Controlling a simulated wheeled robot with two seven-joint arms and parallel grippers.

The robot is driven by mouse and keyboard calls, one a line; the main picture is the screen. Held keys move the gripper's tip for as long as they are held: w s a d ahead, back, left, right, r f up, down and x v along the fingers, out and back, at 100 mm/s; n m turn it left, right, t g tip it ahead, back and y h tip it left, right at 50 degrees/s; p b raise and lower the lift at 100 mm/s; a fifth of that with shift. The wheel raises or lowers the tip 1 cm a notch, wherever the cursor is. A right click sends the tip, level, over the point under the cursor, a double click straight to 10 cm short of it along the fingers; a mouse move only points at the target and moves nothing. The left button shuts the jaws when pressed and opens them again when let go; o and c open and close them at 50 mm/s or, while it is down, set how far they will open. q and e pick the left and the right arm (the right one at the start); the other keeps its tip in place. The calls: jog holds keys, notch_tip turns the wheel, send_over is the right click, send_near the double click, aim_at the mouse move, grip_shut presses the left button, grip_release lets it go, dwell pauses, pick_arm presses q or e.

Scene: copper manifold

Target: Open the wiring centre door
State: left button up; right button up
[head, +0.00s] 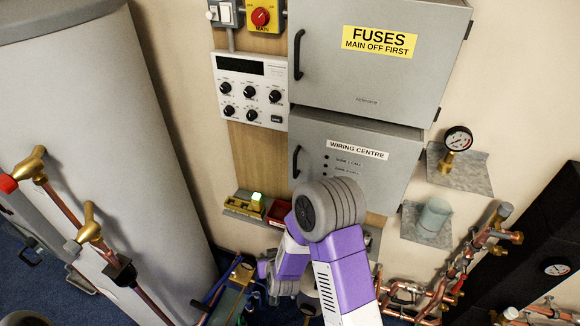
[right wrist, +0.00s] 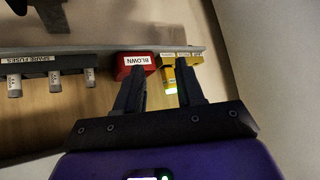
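The wiring centre (head: 360,150) is a grey box on the wall in the head view. Its door is shut, with a black upright handle (head: 296,162) at its left edge. My right arm rises in front of the box's lower edge and hides part of it; the gripper itself is not clear there. In the right wrist view, my right gripper (right wrist: 161,90) has its two dark fingers apart with nothing held between them. The fingertips point at a small shelf, close to a red "BLOWN" box (right wrist: 137,63) and a yellow block (right wrist: 180,72). My left gripper is not in view.
The fuses box (head: 375,75) sits directly above. A control panel (head: 250,90) is to the left. The shelf carries the yellow block with a lit green top (head: 256,203), the red box (head: 279,212) and spare fuses (right wrist: 40,70). A gauge (head: 458,140) and copper pipes (head: 440,292) stand right.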

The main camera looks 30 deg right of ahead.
jog(key=w+d+r+m+t+h, duration=0.1)
jog(key=w+d+r+t+h, duration=0.15)
jog(key=r, duration=0.55)
jog(key=w+d+r+m+t+h, duration=0.1)
jog(key=w+d+r+t+h, duration=0.15)
jog(key=r, duration=0.45)
jog(key=m+h, duration=0.2)
jog(key=h, duration=0.2)
send_near(295, 167)
jog(key=w, duration=0.2)
jog(key=shift+h, duration=0.3)
jog(key=x, duration=0.4)
jog(key=b+x, duration=0.1)
jog(key=x, duration=0.1)
jog(key=shift+s+d, duration=0.2)
jog(key=shift+d, duration=0.25)
jog(key=shift+w+d, duration=0.35)
jog(key=shift+w, duration=0.15)
grip_shut()
